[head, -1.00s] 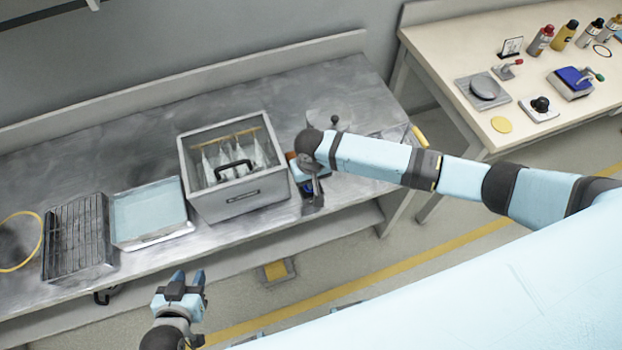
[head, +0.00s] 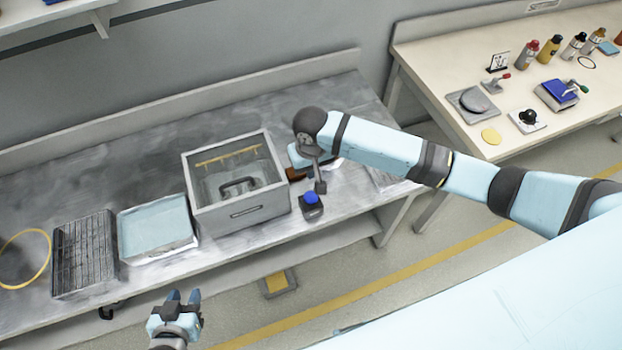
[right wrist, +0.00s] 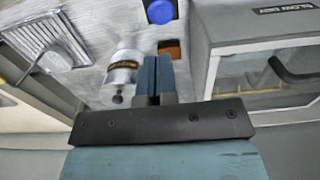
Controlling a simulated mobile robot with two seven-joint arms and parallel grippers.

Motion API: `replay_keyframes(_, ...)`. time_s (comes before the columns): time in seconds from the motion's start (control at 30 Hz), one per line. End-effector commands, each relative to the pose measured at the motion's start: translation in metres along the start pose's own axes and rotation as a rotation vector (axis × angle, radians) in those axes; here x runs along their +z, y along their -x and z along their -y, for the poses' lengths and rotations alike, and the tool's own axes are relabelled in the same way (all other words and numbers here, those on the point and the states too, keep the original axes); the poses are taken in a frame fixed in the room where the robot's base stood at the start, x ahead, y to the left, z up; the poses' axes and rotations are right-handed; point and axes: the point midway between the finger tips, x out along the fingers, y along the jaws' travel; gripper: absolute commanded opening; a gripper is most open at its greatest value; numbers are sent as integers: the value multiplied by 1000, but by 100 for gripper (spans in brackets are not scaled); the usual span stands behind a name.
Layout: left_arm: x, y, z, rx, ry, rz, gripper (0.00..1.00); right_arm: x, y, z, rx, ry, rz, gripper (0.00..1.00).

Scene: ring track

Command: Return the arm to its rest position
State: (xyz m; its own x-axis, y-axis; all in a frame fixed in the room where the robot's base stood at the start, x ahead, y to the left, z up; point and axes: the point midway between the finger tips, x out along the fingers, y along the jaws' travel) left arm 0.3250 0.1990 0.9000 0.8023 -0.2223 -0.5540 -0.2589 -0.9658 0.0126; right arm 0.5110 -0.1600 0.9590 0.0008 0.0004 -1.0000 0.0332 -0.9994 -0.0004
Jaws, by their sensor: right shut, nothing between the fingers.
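My right arm reaches in from the right in the head view. Its dark wrist joint (head: 310,125) is above the steel bench, to the right of the grey drying box (head: 245,210). The right gripper's fingers are hidden in the head view. In the right wrist view the right gripper (right wrist: 157,62) is shut and empty, its blue fingers together. A blue button (head: 311,197) on a small dark base sits on the bench near it, and also shows in the wrist view (right wrist: 160,11). My left gripper (head: 183,296) is open and empty in front of the bench.
A wire rack (head: 85,252), a pale blue tray (head: 157,232) and a yellow ring (head: 48,265) lie left of the box. A brown block (right wrist: 172,48) is near the button. A cream table (head: 430,60) with bottles and tools stands at right.

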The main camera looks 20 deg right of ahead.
Motion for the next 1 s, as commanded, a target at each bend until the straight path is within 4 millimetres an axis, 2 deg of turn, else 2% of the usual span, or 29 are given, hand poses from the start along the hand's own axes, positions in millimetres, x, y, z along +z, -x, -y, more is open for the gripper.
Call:
replay_keyframes(0.2,-5,-3,2,-1,-3,-10,38,0,9,0,0,0,0,0)
replay_keyframes(0.73,-2,-1,2,0,-5,-4,38,1,7,2,-7,2,-3,0)
replay_keyframes(0.87,-2,0,2,0,-4,-3,38,12,-5,17,-79,31,-39,0)
replay_keyframes(1.0,-2,0,1,0,-4,-3,38,34,-26,46,-231,83,-152,0)
